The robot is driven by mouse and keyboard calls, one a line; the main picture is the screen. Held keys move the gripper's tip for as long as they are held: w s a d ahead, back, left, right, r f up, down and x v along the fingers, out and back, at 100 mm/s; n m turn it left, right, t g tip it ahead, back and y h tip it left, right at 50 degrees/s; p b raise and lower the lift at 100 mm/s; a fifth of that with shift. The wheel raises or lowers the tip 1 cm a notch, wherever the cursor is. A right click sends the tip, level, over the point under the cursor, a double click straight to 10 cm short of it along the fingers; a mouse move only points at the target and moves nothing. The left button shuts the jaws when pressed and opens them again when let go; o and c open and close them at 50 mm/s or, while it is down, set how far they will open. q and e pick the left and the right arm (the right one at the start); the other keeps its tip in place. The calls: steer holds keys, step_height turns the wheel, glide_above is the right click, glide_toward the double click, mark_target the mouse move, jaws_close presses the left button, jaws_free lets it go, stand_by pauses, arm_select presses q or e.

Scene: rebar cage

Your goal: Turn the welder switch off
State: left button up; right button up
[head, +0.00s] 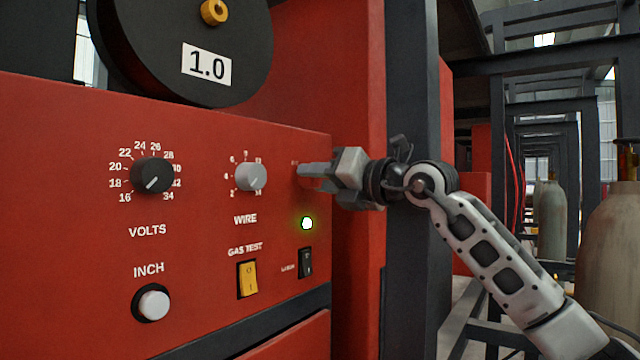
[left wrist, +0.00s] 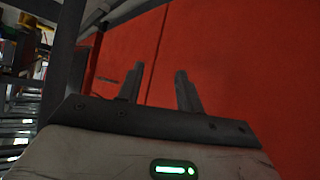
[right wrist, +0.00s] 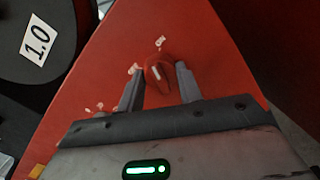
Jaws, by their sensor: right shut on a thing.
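The welder switch is a red rotary knob (right wrist: 160,73) with a white pointer mark, on the red welder panel (head: 60,240). It shows between the fingers in the right wrist view, with small white labels around it too blurred to read. In the head view my right gripper hides it. My right gripper (head: 306,172) is shut on the knob at the panel's upper right. A green lamp (head: 306,223) below it is lit. My left gripper (left wrist: 158,85) is open and empty, facing a plain red surface, and is not in the head view.
The panel also carries a black volts knob (head: 152,176), a grey wire knob (head: 251,177), a white inch button (head: 154,305), a yellow gas test switch (head: 247,279) and a black rocker (head: 306,263). Gas cylinders (head: 610,235) stand at the right.

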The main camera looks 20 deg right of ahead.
steer(key=n, duration=0.3)
steer(key=shift+f, duration=0.1)
steer(key=n, duration=0.3)
steer(key=shift+d+y, duration=0.1)
steer(key=shift+y, duration=0.2)
steer(key=n, duration=0.4)
steer(key=shift+w+n+y, duration=0.1)
steer(key=shift+n+y, duration=0.2)
steer(key=shift+d+n+y, duration=0.1)
steer(key=shift+n+y, duration=0.2)
steer(key=shift+n, duration=1.4)
steer(key=o, duration=1)
